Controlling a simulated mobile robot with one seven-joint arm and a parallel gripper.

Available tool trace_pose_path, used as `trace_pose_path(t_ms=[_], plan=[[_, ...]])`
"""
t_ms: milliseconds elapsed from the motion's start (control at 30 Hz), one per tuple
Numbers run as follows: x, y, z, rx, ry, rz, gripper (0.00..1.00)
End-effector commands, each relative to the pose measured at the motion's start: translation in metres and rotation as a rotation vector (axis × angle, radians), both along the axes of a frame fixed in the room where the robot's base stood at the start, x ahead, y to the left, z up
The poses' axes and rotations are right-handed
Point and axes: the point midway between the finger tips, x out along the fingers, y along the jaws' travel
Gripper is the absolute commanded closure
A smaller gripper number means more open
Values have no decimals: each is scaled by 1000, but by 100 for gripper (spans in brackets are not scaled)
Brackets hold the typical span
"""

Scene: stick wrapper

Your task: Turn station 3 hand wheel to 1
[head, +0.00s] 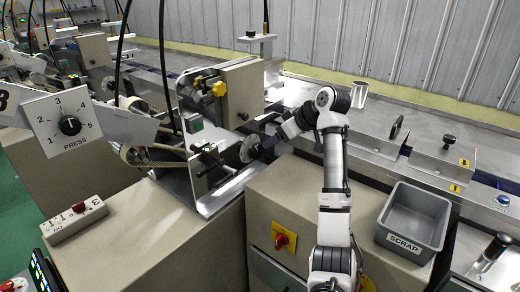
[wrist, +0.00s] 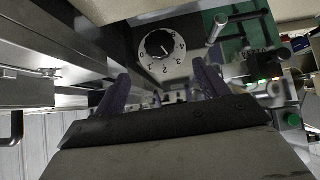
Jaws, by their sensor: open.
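In the head view my gripper (head: 268,143) is beside a small pale disc (head: 249,148) on the machine at the centre. This disc may be the same wheel; the arm end partly hides that area.
A PRESS dial plate (head: 69,125) with a black knob stands at the left. A grey SCRAP bin (head: 414,217) is right of my arm. A red switch on yellow (head: 284,241) is on the cabinet front. A yellow-knobbed press block (head: 228,90) stands behind the wheel area.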

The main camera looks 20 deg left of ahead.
Motion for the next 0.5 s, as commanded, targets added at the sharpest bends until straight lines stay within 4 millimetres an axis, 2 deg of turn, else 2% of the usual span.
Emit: trace_pose_path(t_ms=[300, 500], plan=[[16, 46, -47, 0, 5, 2, 27], [24, 64, -67, 0, 2, 1, 27]])
